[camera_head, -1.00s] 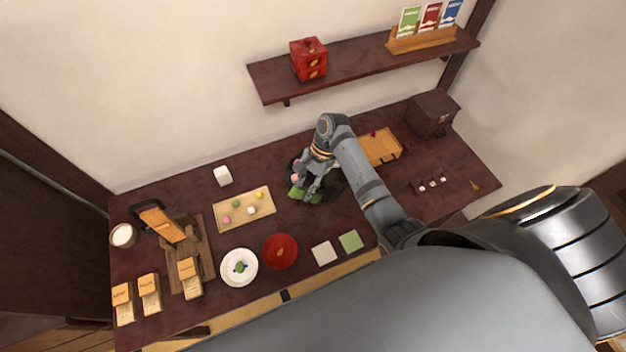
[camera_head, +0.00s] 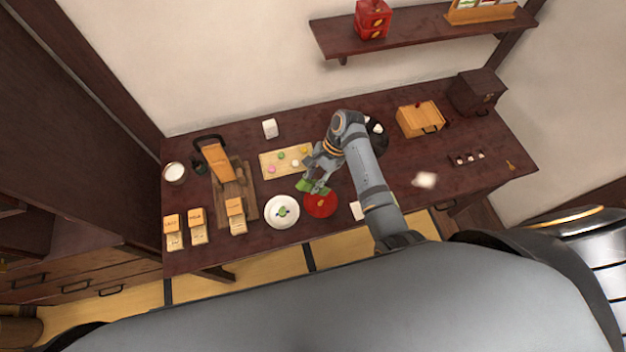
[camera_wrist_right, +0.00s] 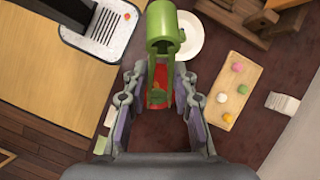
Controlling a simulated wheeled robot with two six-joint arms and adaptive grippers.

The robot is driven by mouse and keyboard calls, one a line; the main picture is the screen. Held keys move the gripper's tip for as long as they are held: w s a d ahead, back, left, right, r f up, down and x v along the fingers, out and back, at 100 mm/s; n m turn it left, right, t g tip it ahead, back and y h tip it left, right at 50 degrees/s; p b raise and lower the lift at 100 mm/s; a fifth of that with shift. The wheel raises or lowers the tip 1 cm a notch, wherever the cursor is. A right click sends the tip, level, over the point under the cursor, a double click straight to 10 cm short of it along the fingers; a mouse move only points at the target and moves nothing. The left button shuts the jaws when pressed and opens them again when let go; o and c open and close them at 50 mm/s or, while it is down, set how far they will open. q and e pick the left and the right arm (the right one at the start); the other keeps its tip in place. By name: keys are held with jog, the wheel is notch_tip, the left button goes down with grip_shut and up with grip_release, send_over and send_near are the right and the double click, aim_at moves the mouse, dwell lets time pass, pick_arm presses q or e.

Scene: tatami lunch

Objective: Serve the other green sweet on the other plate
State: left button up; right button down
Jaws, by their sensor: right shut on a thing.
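My right gripper (camera_head: 318,187) is shut on a green hollow tube-like piece (camera_wrist_right: 163,32), held above the table near the red plate (camera_head: 322,207). The red plate also shows between the fingers in the right wrist view (camera_wrist_right: 153,99), partly hidden. A white plate (camera_head: 270,220) to its left bears a green sweet (camera_head: 282,212). Another green sweet (camera_head: 281,155) lies on the wooden board (camera_head: 267,159) with pink, white and yellow sweets; it also shows in the right wrist view (camera_wrist_right: 242,89). My left gripper is not in view.
A wooden stand (camera_head: 246,200) and labelled boxes (camera_head: 197,225) are on the left. A white square (camera_head: 357,210) lies right of the red plate. An orange box (camera_head: 420,118) is at the back right, below the shelf (camera_head: 415,33).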

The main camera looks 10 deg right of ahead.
pick_arm(q)
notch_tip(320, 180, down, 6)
jog(key=b, duration=0.6)
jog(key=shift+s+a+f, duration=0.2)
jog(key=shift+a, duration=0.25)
pick_arm(e)
notch_tip(320, 180, down, 9)
jog(key=shift+a, duration=0.1)
jog(key=c, duration=1.4)
grip_release()
jog(key=shift+c, duration=0.2)
